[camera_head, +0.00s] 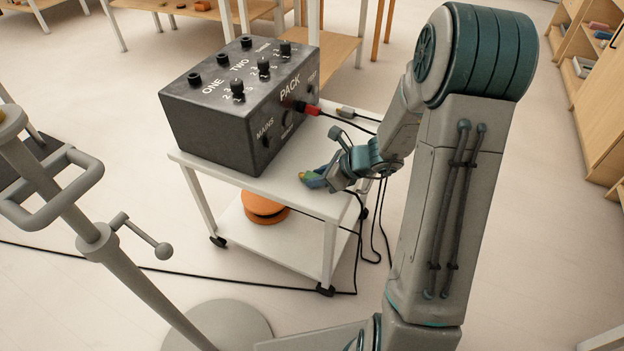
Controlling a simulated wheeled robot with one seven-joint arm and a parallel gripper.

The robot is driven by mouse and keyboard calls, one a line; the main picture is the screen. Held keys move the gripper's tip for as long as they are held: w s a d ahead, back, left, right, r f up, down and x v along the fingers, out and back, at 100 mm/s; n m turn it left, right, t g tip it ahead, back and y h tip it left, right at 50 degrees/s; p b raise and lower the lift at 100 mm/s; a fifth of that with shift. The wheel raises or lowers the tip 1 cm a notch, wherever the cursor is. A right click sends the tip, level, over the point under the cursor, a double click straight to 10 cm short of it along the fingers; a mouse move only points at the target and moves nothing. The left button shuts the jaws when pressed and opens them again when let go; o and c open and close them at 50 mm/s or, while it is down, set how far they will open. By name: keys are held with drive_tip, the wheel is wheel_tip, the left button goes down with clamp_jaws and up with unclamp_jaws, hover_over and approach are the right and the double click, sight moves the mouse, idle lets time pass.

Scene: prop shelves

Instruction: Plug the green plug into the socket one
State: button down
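The dark power pack (205,125) stands on a white trolley. Socket one (194,79) is the round black one at the near left of its top, beside the word ONE, and looks empty. My gripper (316,178) is low over the trolley top, right of the pack's front face. A small green and yellowish piece, which looks like the green plug (306,175), is at its blue fingertips. The fingers partly hide it, and I cannot tell whether they are closed on it or whether it touches the trolley.
A red plug (308,108) is in the pack's front. A grey-yellow plug (346,112) lies on the trolley (240,172) behind my gripper. Black cables (372,250) hang at its right side. A grey stand (150,290) is at left. Several knobs (264,67) rise from the pack's top.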

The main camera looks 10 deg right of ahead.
drive_tip(key=shift+r+p, duration=2.15)
drive_tip(key=shift+r, duration=0.45)
drive_tip(key=p+v, duration=0.4)
drive_tip(key=v, duration=0.3)
